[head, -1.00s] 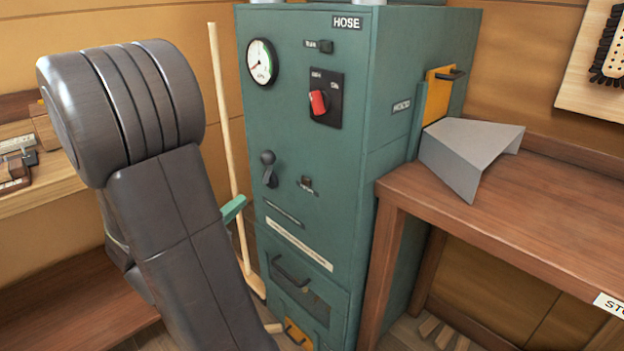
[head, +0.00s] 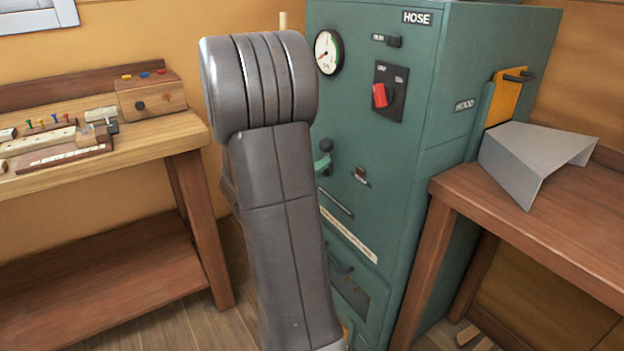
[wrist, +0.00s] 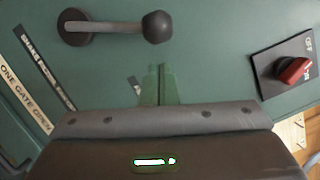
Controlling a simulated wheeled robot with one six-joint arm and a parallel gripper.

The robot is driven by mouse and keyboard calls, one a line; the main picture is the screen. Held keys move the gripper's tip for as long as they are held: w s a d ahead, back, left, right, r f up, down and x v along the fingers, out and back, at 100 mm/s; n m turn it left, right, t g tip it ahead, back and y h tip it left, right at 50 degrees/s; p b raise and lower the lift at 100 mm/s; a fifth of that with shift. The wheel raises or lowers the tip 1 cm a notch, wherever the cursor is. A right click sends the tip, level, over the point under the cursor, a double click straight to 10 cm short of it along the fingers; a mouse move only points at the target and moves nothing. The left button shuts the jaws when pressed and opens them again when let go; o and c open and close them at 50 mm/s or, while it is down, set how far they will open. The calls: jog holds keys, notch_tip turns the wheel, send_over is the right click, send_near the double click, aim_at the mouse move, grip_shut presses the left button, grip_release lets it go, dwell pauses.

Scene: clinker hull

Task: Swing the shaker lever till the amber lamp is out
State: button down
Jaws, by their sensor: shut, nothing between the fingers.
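The shaker lever (head: 325,148), a dark arm with a ball knob, stands on the front of the green cabinet, knob up. In the wrist view the lever (wrist: 125,26) lies across the top, with its pivot at left and knob at right. My gripper (wrist: 158,88) has its green fingers together and empty, below the lever in that view, with a visible gap from the knob. In the head view a green fingertip (head: 322,164) shows close to the lever, mostly behind my arm. I cannot make out an amber lamp in either view.
A red rotary switch (head: 380,95) and a dial gauge (head: 327,52) are above the lever. A small toggle (head: 361,175) is at its lower right. A grey chute (head: 535,155) rests on the right-hand bench (head: 590,215). A workbench (head: 190,130) stands at left.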

aim_at(324, 148)
jog(key=shift+w+a+r, duration=0.1)
jog(key=shift+w+r, duration=0.1)
jog(key=shift+w, duration=0.35)
jog(key=shift+w+a+r, duration=0.1)
jog(key=shift+w+r, duration=0.05)
jog(key=shift+w, duration=0.35)
jog(key=shift+w+a+r+n+p, duration=0.2)
jog(key=shift+r+n+p, duration=0.15)
jog(key=shift+p, duration=0.15)
jog(key=shift+w+a+r+n+p, duration=0.1)
jog(key=shift+w+r+n+p, duration=0.2)
jog(key=shift+p, duration=0.2)
jog(key=w+a+r+n+g+y+p, duration=0.1)
jog(key=w+a+n+p, duration=0.6)
jog(key=p, duration=0.8)
jog(key=shift+w+a+r+n+g+y, duration=0.3)
jog(key=shift+w+r+n+g, duration=0.45)
jog(key=shift+w, duration=0.85)
jog(key=shift+f, duration=0.2)
jog(key=shift+d+r, duration=0.1)
jog(key=shift+d, duration=0.05)
